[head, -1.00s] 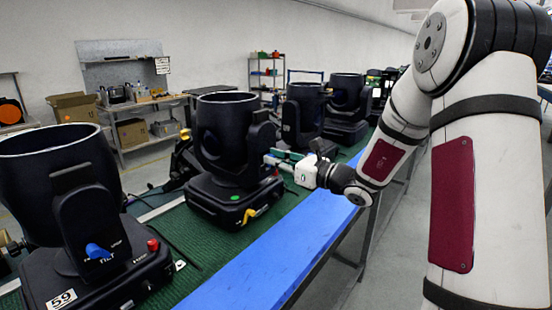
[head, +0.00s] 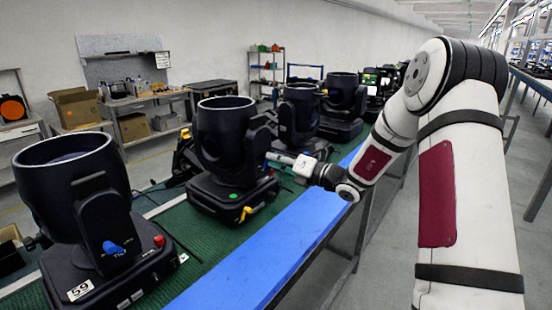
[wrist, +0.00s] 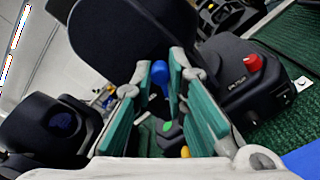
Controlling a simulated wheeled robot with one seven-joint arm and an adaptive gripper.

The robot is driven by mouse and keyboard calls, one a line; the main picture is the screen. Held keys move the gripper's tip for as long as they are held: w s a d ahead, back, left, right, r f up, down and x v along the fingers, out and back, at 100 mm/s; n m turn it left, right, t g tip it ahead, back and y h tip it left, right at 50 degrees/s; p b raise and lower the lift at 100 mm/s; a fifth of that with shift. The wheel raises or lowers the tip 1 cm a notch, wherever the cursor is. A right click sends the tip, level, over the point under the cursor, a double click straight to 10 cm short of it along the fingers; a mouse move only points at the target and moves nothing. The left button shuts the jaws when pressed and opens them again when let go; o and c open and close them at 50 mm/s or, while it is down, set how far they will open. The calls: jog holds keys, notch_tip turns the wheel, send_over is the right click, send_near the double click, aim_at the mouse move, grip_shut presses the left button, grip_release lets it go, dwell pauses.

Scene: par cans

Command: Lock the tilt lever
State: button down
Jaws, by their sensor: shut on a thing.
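The dark moving-head light (head: 222,135) in the middle of the head view stands upright on the green belt. My gripper (head: 266,157) reaches in from the right to the side of its yoke. In the wrist view, the teal-padded fingers of my gripper (wrist: 160,68) are shut on the blue tilt lever (wrist: 158,73), which sticks up between their tips. The exact contact is hard to see. In the head view this lever is hidden. A green button (head: 233,196) and a yellow lever (head: 246,213) show on the light's base.
A nearer light (head: 70,165) at the left has its own blue lever (head: 113,247) and a red knob (head: 158,240). More lights (head: 300,115) stand behind. A blue strip (head: 245,262) edges the belt (head: 165,208). The aisle at the right is clear.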

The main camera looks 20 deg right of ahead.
jog(key=shift+d+f+m, duration=0.1)
jog(key=shift+f+m, duration=0.05)
jog(key=shift+m, duration=0.15)
dwell(0.4)
jog(key=c, duration=1.6)
grip_release()
jog(key=v, duration=1.2)
